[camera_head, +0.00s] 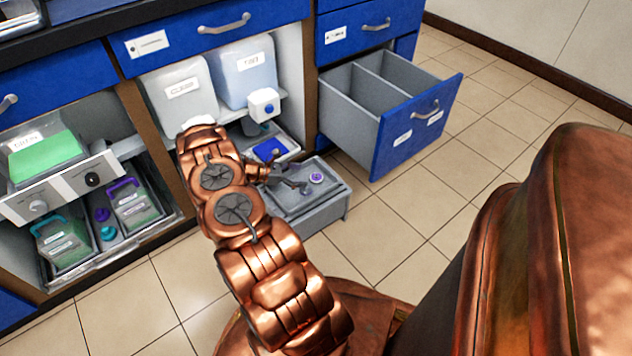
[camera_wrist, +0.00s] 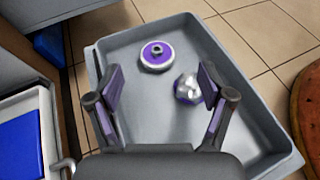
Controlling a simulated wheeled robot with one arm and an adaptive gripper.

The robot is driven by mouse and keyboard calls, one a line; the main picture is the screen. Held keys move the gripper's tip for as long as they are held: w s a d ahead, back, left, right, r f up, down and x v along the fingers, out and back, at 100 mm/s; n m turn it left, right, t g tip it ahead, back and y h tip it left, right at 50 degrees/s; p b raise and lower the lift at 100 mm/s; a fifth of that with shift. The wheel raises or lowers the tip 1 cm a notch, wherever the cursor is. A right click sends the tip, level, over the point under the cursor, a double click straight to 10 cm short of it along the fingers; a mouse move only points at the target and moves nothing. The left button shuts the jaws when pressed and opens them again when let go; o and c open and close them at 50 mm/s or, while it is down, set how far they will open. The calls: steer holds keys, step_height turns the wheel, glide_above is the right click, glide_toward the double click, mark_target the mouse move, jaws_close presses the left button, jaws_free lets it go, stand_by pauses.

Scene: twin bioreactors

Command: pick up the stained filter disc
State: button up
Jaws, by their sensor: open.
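In the wrist view a round disc (camera_wrist: 156,56) with a purple top, a pale rim and a dark centre knob lies flat in a grey tray (camera_wrist: 105,50). Nearer, a small mottled silver-white piece with purple patches (camera_wrist: 187,88) sits beside my gripper's right finger; which of the two is the stained filter disc is not certain. My gripper (camera_wrist: 161,80) is open and empty, pointing down over the tray, with the purple disc ahead of its fingertips. In the head view the purple disc (camera_head: 316,178) shows in the tray (camera_head: 330,206), right of my gripper (camera_head: 284,180).
An open drawer (camera_head: 380,100) with blue front juts out behind the tray. A blue pad (camera_head: 270,150) lies on a lower shelf at left. White containers (camera_head: 180,92) and a bioreactor unit (camera_head: 60,175) fill the cabinet. Tiled floor (camera_head: 440,215) is clear at right.

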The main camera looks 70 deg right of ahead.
mark_target(316, 175)
steer(key=shift+f+b+x, duration=0.2)
steer(key=shift+b+x, duration=1.25)
steer(key=shift+x, duration=1.7)
steer(key=shift+s+d, duration=0.1)
steer(key=shift+d, duration=0.25)
steer(key=shift+c, duration=0.3)
steer(key=c, duration=0.9)
